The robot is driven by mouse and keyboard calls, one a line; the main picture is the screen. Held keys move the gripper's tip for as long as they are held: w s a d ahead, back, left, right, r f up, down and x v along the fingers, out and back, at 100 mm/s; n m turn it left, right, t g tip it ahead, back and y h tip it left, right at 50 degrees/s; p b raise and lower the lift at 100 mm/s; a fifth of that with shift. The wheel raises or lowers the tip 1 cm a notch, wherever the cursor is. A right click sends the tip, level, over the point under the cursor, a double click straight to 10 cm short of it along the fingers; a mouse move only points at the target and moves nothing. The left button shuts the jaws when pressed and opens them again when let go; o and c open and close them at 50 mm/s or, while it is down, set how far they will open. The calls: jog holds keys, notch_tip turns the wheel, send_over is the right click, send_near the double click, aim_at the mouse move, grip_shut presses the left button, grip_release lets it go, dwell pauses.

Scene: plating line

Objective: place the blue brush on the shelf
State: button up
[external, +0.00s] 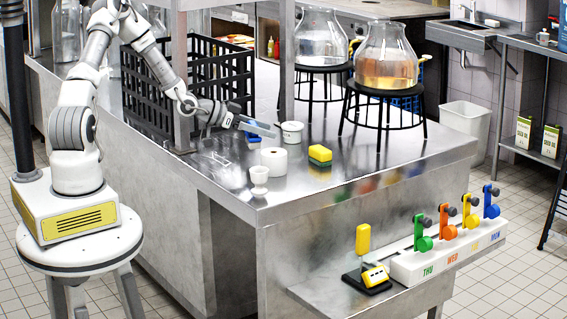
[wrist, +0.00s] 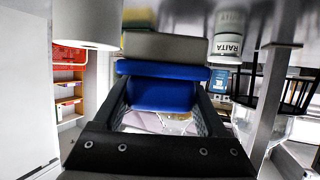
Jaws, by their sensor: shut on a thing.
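The blue brush (wrist: 164,95) is between the two fingers of my gripper (wrist: 164,104) in the wrist view; a grey part, which looks like its bristles, shows beyond the blue bar. In the external view my gripper (external: 240,122) is shut on the brush (external: 262,131) and holds it above the steel counter, left of a small white pot. The task does not say which shelf is meant. A steel ledge (external: 310,289) juts from the counter's front, and a wall-side rack has a shelf (external: 534,154) at the right.
Close to the gripper are the white pot (external: 292,132), a white roll (external: 273,161), an egg-cup-like piece (external: 259,181) and a yellow-green sponge (external: 320,155). A black crate (external: 215,70) stands behind. Glass flasks (external: 385,60) on black stands rise to the right. Colored levers (external: 445,235) occupy the ledge.

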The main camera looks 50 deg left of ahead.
jog(key=shift+w+a+f, duration=0.15)
jog(key=shift+a+f, duration=0.25)
jog(key=shift+f, duration=1.85)
jog(key=shift+f+b, duration=0.15)
jog(key=shift+b, duration=0.15)
jog(key=o, duration=1.3)
